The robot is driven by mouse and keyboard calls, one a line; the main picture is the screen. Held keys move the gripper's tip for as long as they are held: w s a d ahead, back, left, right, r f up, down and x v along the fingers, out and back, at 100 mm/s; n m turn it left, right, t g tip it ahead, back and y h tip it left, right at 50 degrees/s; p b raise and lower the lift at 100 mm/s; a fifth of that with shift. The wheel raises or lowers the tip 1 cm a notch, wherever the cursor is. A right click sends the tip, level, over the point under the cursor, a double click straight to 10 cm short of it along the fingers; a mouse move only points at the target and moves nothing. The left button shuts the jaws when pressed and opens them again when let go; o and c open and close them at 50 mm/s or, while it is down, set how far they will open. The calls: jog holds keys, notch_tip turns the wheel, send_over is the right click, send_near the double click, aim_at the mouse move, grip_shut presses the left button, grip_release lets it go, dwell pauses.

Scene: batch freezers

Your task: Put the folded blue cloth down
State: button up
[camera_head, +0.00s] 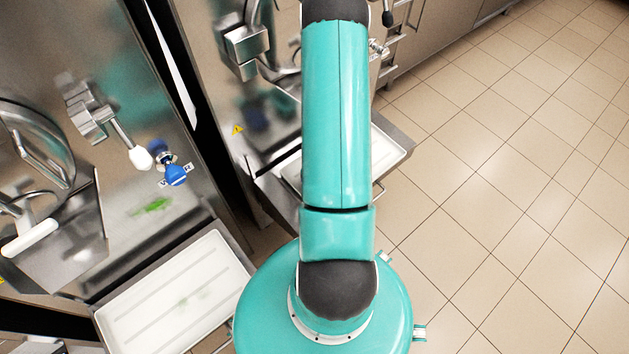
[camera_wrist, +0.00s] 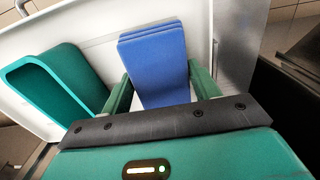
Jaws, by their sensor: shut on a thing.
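The folded blue cloth (camera_wrist: 152,50) is a flat layered block in the upper middle of the wrist view. My gripper (camera_wrist: 161,78) is shut on it, with one green finger at each side. The cloth is over or in a white tray (camera_wrist: 100,22); I cannot tell whether its underside touches the tray. In the head view my arm hides the gripper and the cloth.
A teal open-topped piece (camera_wrist: 55,85) lies in the tray left of the cloth. In the head view a white tray (camera_head: 165,318) stands below the left freezer (camera_head: 185,110), and another white tray (camera_head: 389,150) is partly behind my arm. The tiled floor (camera_head: 500,180) at right is clear.

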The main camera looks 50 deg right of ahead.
jog(key=shift+w+f, duration=0.15)
jog(key=shift+f, duration=0.55)
jog(key=shift+a, duration=0.1)
jog(key=shift+f, duration=0.2)
jog(key=o, duration=1)
notch_tip(320, 180, up, 12)
jog(key=shift+r, duration=0.2)
